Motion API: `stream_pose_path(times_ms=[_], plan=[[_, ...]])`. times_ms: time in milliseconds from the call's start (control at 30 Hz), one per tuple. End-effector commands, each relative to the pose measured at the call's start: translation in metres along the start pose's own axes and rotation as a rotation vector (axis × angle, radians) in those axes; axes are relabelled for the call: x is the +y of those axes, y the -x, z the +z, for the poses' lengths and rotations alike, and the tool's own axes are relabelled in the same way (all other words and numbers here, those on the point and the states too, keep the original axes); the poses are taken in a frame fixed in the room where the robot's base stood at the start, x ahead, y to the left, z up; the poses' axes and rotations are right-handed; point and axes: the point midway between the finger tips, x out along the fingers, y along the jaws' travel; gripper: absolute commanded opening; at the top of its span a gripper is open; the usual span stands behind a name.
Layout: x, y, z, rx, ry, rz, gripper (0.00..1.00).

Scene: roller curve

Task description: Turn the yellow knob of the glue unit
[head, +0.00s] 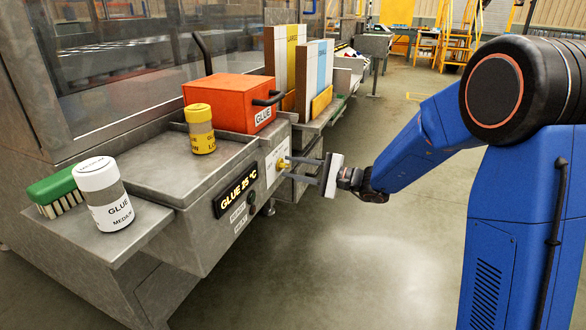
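The yellow knob (281,164) sits on a white label plate on the front of the grey glue unit (205,215), right of the display reading "GLUE 25 °C" (236,193). My gripper (286,167) reaches in from the right, with its two grey fingers pointing at the knob. The fingers are spread apart with a clear gap between them. Their tips are at the knob, one higher and one lower in the picture. Whether they touch it cannot be told. The knob is partly hidden by the fingertips, and the label text is hard to read.
A yellow-lidded glue jar (200,129) and a red-orange glue box (233,102) stand on the unit. Upright boards (284,62) stand behind. The floor in front is clear.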

Motion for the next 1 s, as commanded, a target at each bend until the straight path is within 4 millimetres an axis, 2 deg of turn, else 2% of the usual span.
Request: stream_pose_path(times_ms=[300, 367, 433, 467, 767, 1000], plan=[[0.0000, -0.0026, 0.0000, 0.000, 0.000, 0.000, 0.31], [0.0000, -0.0025, 0.0000, 0.000, 0.000, 0.000, 0.19], [0.0000, -0.0025, 0.0001, 0.000, 0.000, 0.000, 0.03], [0.0000, -0.0024, 0.0000, 0.000, 0.000, 0.000, 0.00], [0.0003, -0.0023, 0.0001, 0.000, -0.017, 0.000, 0.00], [0.0006, -0.0023, 0.0001, 0.000, -0.119, 0.001, 0.00]])
